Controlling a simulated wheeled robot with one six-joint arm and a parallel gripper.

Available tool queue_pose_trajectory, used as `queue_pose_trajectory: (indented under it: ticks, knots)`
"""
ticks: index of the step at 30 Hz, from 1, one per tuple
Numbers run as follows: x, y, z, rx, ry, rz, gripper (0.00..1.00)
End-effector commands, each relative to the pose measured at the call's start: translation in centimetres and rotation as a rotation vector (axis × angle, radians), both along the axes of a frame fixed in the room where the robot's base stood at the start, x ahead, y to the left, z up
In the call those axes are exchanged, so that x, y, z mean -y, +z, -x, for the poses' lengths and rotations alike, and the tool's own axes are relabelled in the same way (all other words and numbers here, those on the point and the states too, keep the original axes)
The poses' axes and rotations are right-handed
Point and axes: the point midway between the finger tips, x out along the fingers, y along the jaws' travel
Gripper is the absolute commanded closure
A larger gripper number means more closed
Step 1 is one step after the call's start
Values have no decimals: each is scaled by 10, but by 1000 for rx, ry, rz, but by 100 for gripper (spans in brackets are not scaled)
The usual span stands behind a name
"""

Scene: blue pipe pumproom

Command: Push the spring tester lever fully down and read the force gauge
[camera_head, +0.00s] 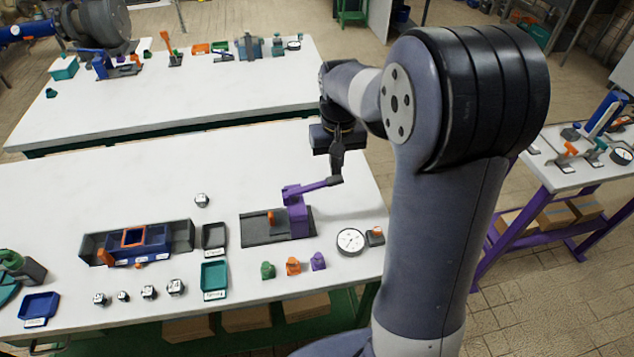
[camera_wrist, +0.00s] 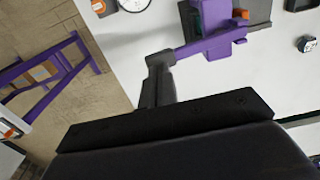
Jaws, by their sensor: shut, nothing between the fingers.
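The spring tester is a purple stand (camera_head: 297,215) on a dark grey base plate (camera_head: 262,232) on the near white table. Its purple lever (camera_head: 312,187) sticks out to the right from the top of the stand, looking roughly level. The lever also shows in the wrist view (camera_wrist: 193,47). My gripper (camera_head: 336,178) is shut and points down at the lever's outer end. In the wrist view its fingertips (camera_wrist: 160,62) meet or overlap that end; I cannot tell whether they press on it. A round white dial gauge (camera_head: 351,241) lies right of the base plate; its reading is too small to make out.
Small green, orange and purple pieces (camera_head: 292,266) stand in front of the tester. A second white table (camera_head: 170,110) stands behind, a purple-framed one (camera_head: 565,175) at right.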

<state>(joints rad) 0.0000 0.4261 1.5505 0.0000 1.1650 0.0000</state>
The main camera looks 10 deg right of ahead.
Motion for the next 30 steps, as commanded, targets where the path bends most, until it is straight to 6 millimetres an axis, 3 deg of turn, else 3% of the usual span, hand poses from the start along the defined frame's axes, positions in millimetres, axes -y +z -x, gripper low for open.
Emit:
queue_pose_trajectory:
  ticks: [11, 30]
  knots:
    - [0, -1, 0, 0, 0, 0, 100]
    - [0, -24, 0, -2, 0, 0, 100]
